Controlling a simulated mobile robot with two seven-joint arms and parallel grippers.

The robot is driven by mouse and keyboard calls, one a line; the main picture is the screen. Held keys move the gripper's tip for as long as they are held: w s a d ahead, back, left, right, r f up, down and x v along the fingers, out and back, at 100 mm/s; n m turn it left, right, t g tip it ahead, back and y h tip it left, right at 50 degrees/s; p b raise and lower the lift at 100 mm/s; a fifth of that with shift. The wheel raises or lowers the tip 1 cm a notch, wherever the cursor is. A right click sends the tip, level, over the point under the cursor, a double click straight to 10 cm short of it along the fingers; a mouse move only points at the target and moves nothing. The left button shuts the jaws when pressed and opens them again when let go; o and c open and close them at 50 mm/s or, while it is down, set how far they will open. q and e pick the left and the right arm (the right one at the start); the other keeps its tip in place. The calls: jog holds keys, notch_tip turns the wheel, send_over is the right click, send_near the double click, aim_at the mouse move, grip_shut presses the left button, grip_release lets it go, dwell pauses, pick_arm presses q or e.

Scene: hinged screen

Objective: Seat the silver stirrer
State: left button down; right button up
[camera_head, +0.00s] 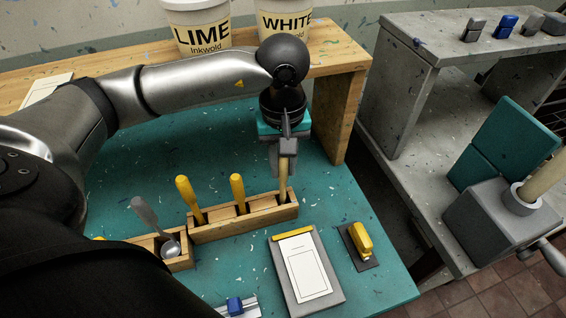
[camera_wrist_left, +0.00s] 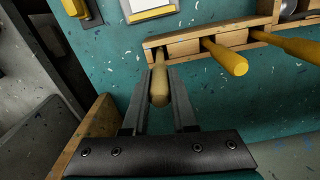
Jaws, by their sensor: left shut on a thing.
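A silver-grey tool (camera_head: 145,212), likely the stirrer, leans at the left end of the wooden rack, with a round silver part (camera_head: 170,247) low beside its handle. My left gripper (camera_head: 285,168) is above the rack's right end, shut on a tan wooden handle (camera_wrist_left: 159,86). That handle stands at the end slot of the wooden rack (camera_head: 228,228); its lower end is hidden, so I cannot tell how deep it sits. My right gripper is not in view.
Two yellow-handled tools (camera_head: 188,198) (camera_head: 238,190) stand in the rack's other slots. A clipboard (camera_head: 305,268) and yellow-handled stamp (camera_head: 361,240) lie on the teal table (camera_head: 340,205). Lime (camera_head: 198,28) and white (camera_head: 285,20) ink tubs stand on the shelf behind.

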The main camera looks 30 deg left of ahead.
pick_arm(q)
jog(key=c, duration=0.6)
grip_release()
jog(key=shift+c, duration=0.2)
notch_tip(320, 180, up, 15)
jog(key=p, duration=0.1)
dwell(0.4)
